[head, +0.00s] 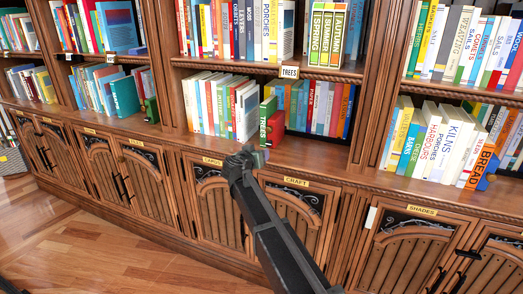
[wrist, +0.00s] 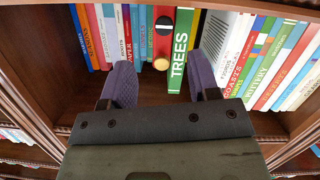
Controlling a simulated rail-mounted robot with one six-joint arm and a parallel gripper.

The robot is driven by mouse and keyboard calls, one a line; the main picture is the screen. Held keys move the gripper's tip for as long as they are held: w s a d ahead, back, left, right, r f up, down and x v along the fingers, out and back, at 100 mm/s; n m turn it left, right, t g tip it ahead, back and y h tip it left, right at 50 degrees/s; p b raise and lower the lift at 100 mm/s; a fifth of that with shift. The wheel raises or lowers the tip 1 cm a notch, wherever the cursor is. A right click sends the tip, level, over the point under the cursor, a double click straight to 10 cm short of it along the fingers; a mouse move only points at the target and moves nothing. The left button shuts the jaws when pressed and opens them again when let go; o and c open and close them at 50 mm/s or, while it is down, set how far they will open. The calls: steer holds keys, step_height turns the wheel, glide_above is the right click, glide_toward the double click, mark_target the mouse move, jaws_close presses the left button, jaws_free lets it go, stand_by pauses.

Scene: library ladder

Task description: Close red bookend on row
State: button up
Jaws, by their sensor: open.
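The red bookend (head: 276,127) stands on the middle shelf against the green TREES book (head: 265,120). In the wrist view the red bookend (wrist: 162,28) has a round yellowish knob at its lower end and stands just left of the TREES book (wrist: 181,50). A row of pale books (head: 222,105) lies on the other side of that book, and I cannot tell if a gap separates them. My gripper (head: 257,157) is in front of the shelf edge, just below the book. In the wrist view my gripper (wrist: 163,82) is open, its fingers apart and nothing between them.
Coloured books (head: 315,108) stand to the right of the bookend, seemingly set further back. Upright dividers (head: 365,125) bound this bay. Cabinet doors (head: 220,205) lie below the shelf. A BREAD book (head: 481,165) stands far right.

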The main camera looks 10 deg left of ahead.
mark_target(268, 130)
step_height(268, 130, up, 5)
steer(key=m+t, duration=0.2)
steer(key=t, duration=0.1)
steer(key=x, duration=1.1)
steer(key=shift+a+f+p, duration=0.1)
steer(key=shift+f+p, duration=0.1)
steer(key=shift+p, duration=0.1)
steer(key=shift+c, duration=0.3)
jaws_close()
